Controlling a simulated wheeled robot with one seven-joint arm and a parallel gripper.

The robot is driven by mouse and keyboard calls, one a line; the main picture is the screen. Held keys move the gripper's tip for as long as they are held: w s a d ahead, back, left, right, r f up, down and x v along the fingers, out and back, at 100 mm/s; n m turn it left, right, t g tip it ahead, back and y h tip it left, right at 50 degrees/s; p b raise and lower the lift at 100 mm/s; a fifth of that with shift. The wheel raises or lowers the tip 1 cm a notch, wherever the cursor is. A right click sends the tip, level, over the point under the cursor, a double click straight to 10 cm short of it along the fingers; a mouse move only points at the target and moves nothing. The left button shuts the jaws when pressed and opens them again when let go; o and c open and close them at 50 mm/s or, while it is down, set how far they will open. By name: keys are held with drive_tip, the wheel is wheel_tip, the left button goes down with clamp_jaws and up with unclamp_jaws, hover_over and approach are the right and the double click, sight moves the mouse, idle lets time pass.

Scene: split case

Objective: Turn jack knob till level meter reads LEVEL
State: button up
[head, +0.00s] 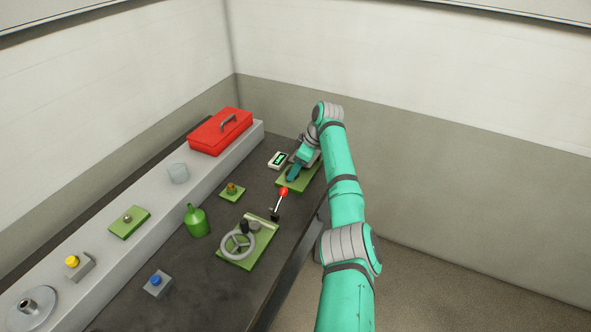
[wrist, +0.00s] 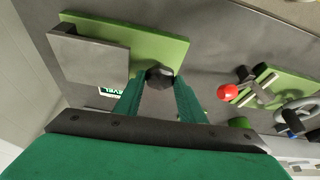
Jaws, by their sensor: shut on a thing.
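The jack knob (wrist: 160,77) is dark and faceted, at the edge of a green plate (wrist: 165,45) that carries a grey block (wrist: 88,57). My gripper (wrist: 160,84) has its two green fingers closed on the knob from either side. In the head view my gripper (head: 293,173) reaches down over the green plate (head: 286,186) and hides the knob. The level meter (head: 278,160) is a pale box with a dark-green screen, just left of the gripper. In the wrist view part of its screen (wrist: 108,91) shows letters like "EVEL"; a finger covers some of it.
A red-tipped lever (head: 283,191) stands close in front of the gripper. A grey handwheel (head: 238,244) on a green plate, a green bottle (head: 196,221) and a brass fitting (head: 232,189) are nearer. A red toolbox (head: 220,131) sits on the raised ledge at left.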

drive_tip(key=o, duration=1)
drive_tip(key=shift+o, duration=0.2)
drive_tip(key=shift+r, duration=0.1)
drive_tip(key=v, duration=1)
drive_tip(key=shift+r, duration=0.35)
drive_tip(key=shift+d, duration=0.1)
